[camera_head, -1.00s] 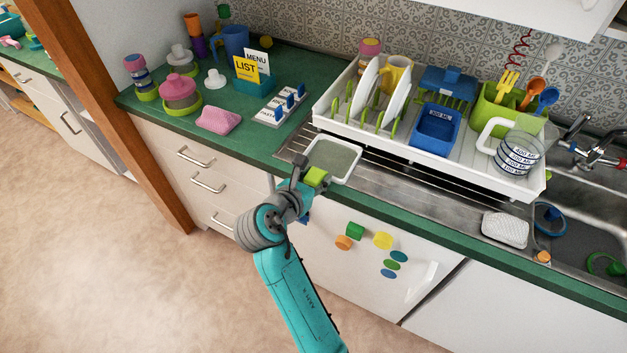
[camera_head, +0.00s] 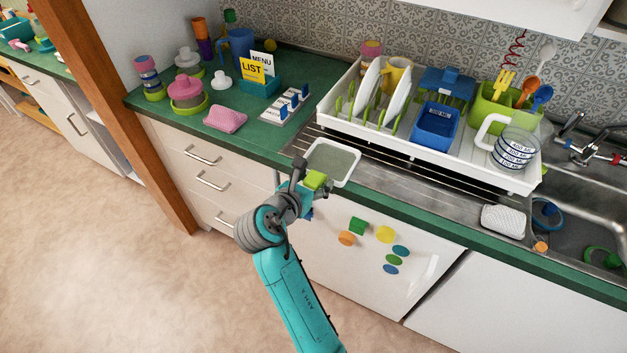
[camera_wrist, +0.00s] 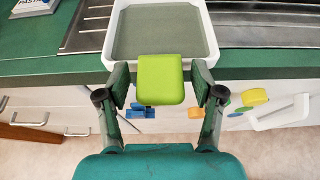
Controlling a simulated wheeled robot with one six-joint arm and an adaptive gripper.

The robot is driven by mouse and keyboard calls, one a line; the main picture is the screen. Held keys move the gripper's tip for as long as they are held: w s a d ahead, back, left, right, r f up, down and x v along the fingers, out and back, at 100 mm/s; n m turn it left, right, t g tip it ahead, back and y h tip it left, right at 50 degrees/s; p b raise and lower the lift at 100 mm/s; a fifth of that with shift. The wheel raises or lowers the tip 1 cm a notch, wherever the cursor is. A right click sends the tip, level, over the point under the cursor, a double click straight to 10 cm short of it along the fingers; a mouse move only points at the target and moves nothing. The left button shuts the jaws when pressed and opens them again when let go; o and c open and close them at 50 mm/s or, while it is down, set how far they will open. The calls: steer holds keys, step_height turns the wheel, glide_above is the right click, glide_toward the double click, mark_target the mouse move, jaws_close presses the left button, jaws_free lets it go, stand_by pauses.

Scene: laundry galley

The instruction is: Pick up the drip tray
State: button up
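The drip tray (camera_head: 350,180) is a shallow white tray with a grey-green floor and a lime green tab at its front. It lies at the front of the metal drainer, near the counter edge. In the wrist view the tray (camera_wrist: 210,40) is at the top centre, with the tab in front of it. My gripper (camera_head: 305,182) is at the tab. In the wrist view my gripper (camera_wrist: 160,88) is open, with one finger on each side of the tab. A narrow gap shows between each finger and the tab. The tab's underside is hidden.
A white dish rack (camera_head: 395,147) with plates, a blue tub and cups stands behind the tray. The sink (camera_head: 570,225) is at right, with a white sponge (camera_head: 503,220) beside it. A pink cloth (camera_head: 225,119) lies on the left counter. Coloured magnets dot the white front below.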

steer(key=shift+s, duration=0.1)
steer(key=v, duration=1.2)
steer(key=shift+o, duration=0.2)
steer(key=shift+r, duration=0.1)
